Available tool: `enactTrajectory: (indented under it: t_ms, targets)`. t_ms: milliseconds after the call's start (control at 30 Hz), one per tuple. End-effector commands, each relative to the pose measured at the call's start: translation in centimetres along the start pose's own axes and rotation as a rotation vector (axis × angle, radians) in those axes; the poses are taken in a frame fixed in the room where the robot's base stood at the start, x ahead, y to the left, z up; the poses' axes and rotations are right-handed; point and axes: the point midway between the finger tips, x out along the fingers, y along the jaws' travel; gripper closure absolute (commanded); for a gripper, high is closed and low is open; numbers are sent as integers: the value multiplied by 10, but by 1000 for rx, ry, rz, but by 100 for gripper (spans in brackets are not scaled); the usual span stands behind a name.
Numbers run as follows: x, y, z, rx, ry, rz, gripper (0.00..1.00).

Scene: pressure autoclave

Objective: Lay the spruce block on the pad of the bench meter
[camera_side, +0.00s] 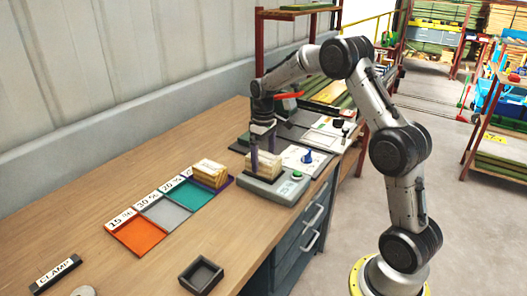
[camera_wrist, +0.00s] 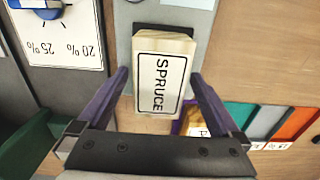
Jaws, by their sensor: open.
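The spruce block (camera_side: 264,164), pale wood with a white SPRUCE label, lies on the bench meter (camera_side: 279,187), a grey unit with a green button. The block also shows in the wrist view (camera_wrist: 164,72), label facing the camera. A strip of the dark pad (camera_wrist: 163,29) shows past its far end; the block hides the rest. My gripper (camera_side: 262,152) is down at the block and open. In the wrist view its two purple fingers (camera_wrist: 160,80) stand on either side of the block, with small gaps showing.
Another wooden block (camera_side: 210,173) sits on the purple tray, beside teal (camera_side: 193,194), grey and orange trays (camera_side: 137,236). A white dial card (camera_side: 305,157) lies behind the meter. A small dark open box (camera_side: 201,275) and a CLAMP sign (camera_side: 56,273) stand nearer the front.

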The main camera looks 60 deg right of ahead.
Motion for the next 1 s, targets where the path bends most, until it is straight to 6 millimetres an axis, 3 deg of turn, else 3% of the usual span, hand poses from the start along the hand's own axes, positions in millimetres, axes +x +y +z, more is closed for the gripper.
enactTrajectory:
  t_ms: [167, 600, 800, 1000]
  targets:
    - [-20, 0, -1, 0, 5, 2, 0]
    - [-104, 0, -1, 0, 4, 1, 0]
    - [-121, -1, 0, 0, 3, 1, 0]
    - [-150, -31, 24, -4, 57, 20, 0]
